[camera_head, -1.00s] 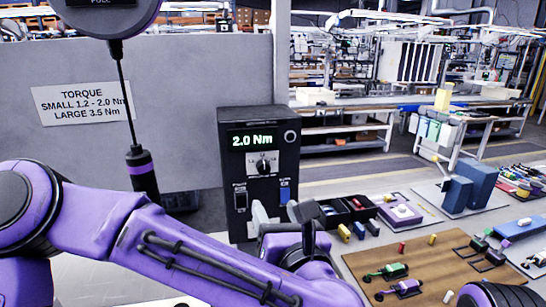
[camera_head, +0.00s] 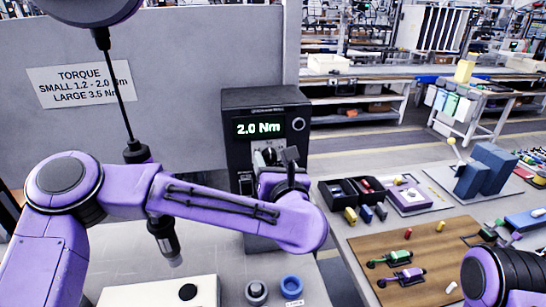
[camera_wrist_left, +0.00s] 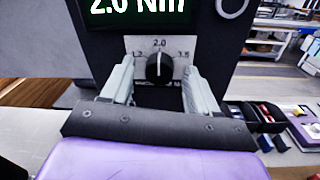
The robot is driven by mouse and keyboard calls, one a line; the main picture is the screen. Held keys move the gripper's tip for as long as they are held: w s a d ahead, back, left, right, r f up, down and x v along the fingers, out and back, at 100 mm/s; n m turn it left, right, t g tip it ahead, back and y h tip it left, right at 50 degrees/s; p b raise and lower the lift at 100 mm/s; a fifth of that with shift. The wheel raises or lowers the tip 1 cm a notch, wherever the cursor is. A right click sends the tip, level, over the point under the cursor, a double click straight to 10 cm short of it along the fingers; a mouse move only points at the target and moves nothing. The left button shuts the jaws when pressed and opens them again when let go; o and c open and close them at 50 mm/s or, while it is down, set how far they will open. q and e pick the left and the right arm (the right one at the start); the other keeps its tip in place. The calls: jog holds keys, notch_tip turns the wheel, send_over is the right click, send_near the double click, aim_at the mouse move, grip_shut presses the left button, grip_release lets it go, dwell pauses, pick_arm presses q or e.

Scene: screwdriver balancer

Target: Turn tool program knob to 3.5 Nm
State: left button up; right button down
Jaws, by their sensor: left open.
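The black tool controller (camera_head: 238,107) stands upright, and its green display (camera_head: 258,128) reads 2.0 Nm. In the left wrist view the black program knob (camera_wrist_left: 159,68) sits on a pale dial plate (camera_wrist_left: 145,45) marked 1.2, 2.0 and 3.5. The knob's white line points up at 2.0. My left gripper (camera_wrist_left: 160,90) is open, with one finger on each side of the knob and a gap to both. In the head view my left gripper (camera_head: 276,160) is in front of the dial and hides part of it. My right gripper is out of view.
A screwdriver (camera_head: 137,152) hangs from the balancer, partly behind my left arm. Blue and grey round holders (camera_head: 291,287) stand on the table in front. A black parts bin (camera_head: 340,192) and a brown board (camera_head: 425,262) lie to the right.

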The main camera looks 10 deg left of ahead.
pick_arm(q)
jog(key=shift+s+r, duration=0.1)
jog(key=shift+s, duration=0.1)
jog(key=shift+w, duration=0.15)
jog(key=c, duration=1)
jog(key=shift+c, duration=0.2)
jog(key=shift+m, duration=0.3)
jog(key=shift+m+b, duration=0.55)
jog(key=shift+m, duration=0.35)
jog(key=m, duration=0.2)
jog(key=shift+d+m, duration=0.1)
jog(key=shift+m, duration=0.3)
jog(key=m, duration=0.3)
jog(key=shift+m+b, duration=0.3)
jog(key=shift+f+m+t, duration=0.2)
jog(key=shift+m+t, duration=0.1)
jog(key=shift+m, duration=1.3)
